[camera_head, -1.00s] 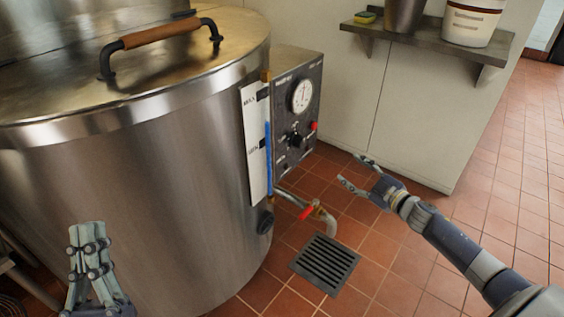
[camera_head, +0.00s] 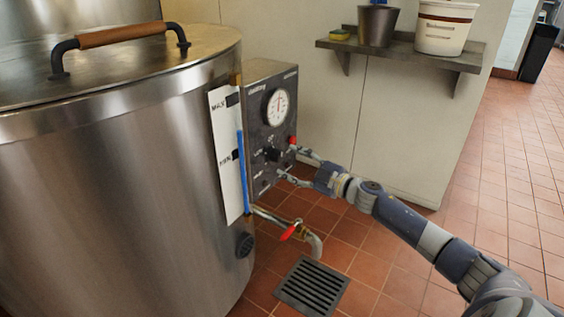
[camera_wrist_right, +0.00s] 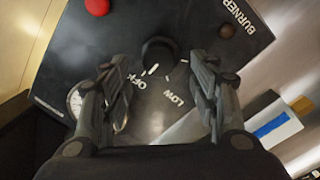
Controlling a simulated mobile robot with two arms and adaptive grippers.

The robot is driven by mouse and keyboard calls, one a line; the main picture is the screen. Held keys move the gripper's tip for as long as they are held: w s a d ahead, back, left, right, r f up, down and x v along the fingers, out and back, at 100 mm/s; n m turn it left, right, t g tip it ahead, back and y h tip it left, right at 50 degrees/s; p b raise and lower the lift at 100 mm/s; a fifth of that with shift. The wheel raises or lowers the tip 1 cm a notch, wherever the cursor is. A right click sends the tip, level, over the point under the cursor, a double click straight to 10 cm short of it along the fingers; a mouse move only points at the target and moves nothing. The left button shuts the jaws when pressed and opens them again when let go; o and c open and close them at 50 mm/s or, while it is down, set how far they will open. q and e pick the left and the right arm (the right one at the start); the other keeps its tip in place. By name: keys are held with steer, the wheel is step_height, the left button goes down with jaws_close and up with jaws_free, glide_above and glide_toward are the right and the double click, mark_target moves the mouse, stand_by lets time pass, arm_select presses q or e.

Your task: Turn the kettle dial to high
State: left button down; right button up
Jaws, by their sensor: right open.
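The kettle (camera_head: 110,190) is a large steel drum at the left in the head view. Its dark control box (camera_head: 257,155) is on its right side, with a black dial (camera_head: 272,154) below a round white gauge (camera_head: 277,108). My right gripper (camera_head: 284,164) is open in front of the dial. In the right wrist view, the dial (camera_wrist_right: 160,55) lies between the open fingers (camera_wrist_right: 160,95), apart from both. OFF and LOW labels show near it. I cannot read a high label. My left gripper is out of the head view.
A red button (camera_head: 292,141) is close to the right gripper; it also shows in the wrist view (camera_wrist_right: 97,7). A tap with a red handle (camera_head: 289,231) sticks out below, above a floor grate (camera_head: 312,286). A shelf (camera_head: 400,52) holds buckets.

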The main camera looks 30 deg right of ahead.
mark_target(281, 158)
steer(key=shift+b+x, duration=0.45)
steer(key=shift+x, duration=1.75)
steer(key=c, duration=1.1)
